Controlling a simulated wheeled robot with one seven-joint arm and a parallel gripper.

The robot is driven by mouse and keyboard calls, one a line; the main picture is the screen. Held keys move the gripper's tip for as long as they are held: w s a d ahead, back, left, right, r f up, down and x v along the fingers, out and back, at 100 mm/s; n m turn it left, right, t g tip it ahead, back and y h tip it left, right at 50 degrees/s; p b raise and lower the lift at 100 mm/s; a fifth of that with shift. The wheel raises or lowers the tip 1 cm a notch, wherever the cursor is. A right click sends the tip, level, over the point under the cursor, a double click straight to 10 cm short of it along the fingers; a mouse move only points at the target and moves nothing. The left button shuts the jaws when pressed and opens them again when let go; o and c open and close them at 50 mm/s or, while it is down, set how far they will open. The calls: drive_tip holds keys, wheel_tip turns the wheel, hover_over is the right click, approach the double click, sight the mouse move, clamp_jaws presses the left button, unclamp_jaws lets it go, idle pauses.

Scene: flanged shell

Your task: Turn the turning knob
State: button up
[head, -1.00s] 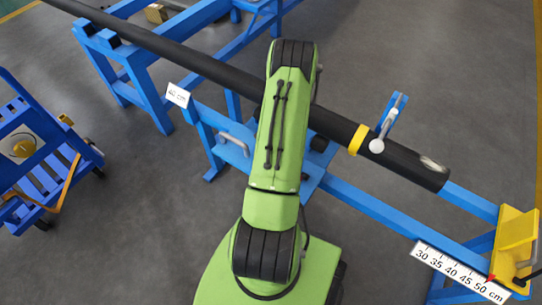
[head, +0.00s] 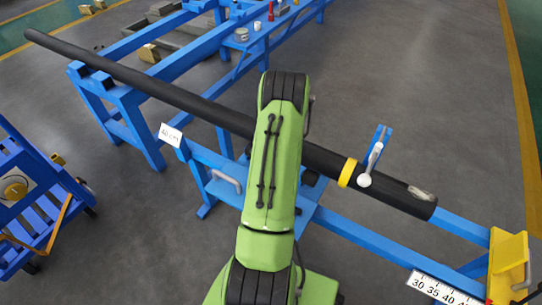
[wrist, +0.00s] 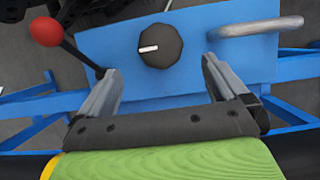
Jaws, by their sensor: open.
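The turning knob (wrist: 161,46) is a round dark knob with a white mark pointing left. It sits on a blue panel (wrist: 255,68) in the wrist view. My gripper (wrist: 157,82) is open, its two grey fingers apart, with the fingertips just below the knob in the picture. The knob shows above the gap between them, and nothing is held. In the head view my green arm hides the knob and the gripper; part of the blue panel (head: 222,190) shows left of the arm.
A red-balled lever (wrist: 46,32) stands left of the knob, close to the left finger. A grey handle (wrist: 255,27) is at the panel's right. A long black pipe (head: 180,97) with a yellow ring (head: 347,172) crosses the blue frame. A blue cart (head: 35,190) stands at left.

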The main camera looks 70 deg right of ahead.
drive_tip(key=p+v, duration=0.2)
drive_tip(key=v, duration=0.6)
